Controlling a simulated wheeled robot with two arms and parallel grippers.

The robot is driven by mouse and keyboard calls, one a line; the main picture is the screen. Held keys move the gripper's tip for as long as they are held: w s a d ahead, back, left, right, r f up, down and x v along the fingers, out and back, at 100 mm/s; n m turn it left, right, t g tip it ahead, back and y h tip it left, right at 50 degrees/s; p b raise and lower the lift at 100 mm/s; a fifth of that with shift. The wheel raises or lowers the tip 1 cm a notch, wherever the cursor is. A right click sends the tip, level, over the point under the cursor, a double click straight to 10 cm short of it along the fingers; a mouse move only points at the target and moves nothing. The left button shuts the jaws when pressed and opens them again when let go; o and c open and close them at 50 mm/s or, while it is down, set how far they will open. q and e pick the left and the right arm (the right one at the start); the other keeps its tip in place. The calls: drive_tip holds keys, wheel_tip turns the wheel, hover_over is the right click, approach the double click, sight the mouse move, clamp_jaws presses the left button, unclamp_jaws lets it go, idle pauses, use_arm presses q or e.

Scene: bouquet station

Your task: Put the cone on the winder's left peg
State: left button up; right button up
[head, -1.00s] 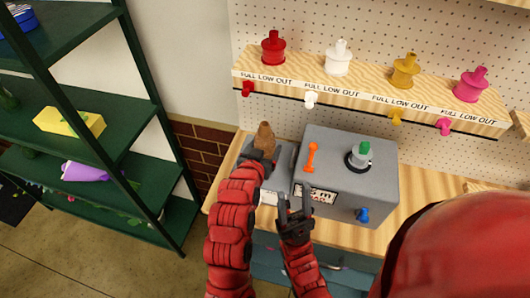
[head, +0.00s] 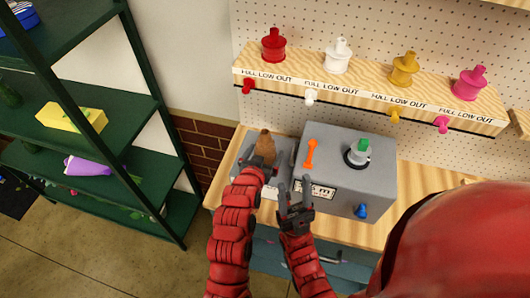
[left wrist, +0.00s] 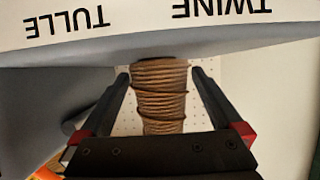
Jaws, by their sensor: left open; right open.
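The cone (head: 265,147) is a brown twine-wound cone. It stands roughly upright over the left part of the grey winder (head: 340,160). My left gripper (head: 262,166) is at its near side in the head view. In the left wrist view, the open fingers of this gripper (left wrist: 160,76) lie on either side of the cone (left wrist: 160,97), with gaps visible. The cone's base and the left peg are hidden, so I cannot tell how it is seated. My right gripper (head: 294,188) is open and empty in front of the winder.
The winder has an orange lever (head: 310,154), a green-topped spool (head: 358,152) and a blue knob (head: 361,211). A wooden rack (head: 370,85) with coloured spools is behind. A green shelf unit (head: 140,105) stands left. Wooden bench top is bare to the right.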

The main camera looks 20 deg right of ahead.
use_arm(q)
drive_tip(key=shift+r, duration=0.15)
drive_tip(key=shift+s+a, duration=0.1)
drive_tip(key=shift+s, duration=0.05)
drive_tip(key=b+v, duration=0.3)
drive_tip(key=v, duration=0.5)
drive_tip(key=p+v, duration=0.3)
drive_tip(key=p, duration=0.1)
drive_tip(key=shift+s+a+r+p, duration=0.1)
drive_tip(key=shift+s+a+p, duration=0.1)
drive_tip(key=shift+p, duration=0.2)
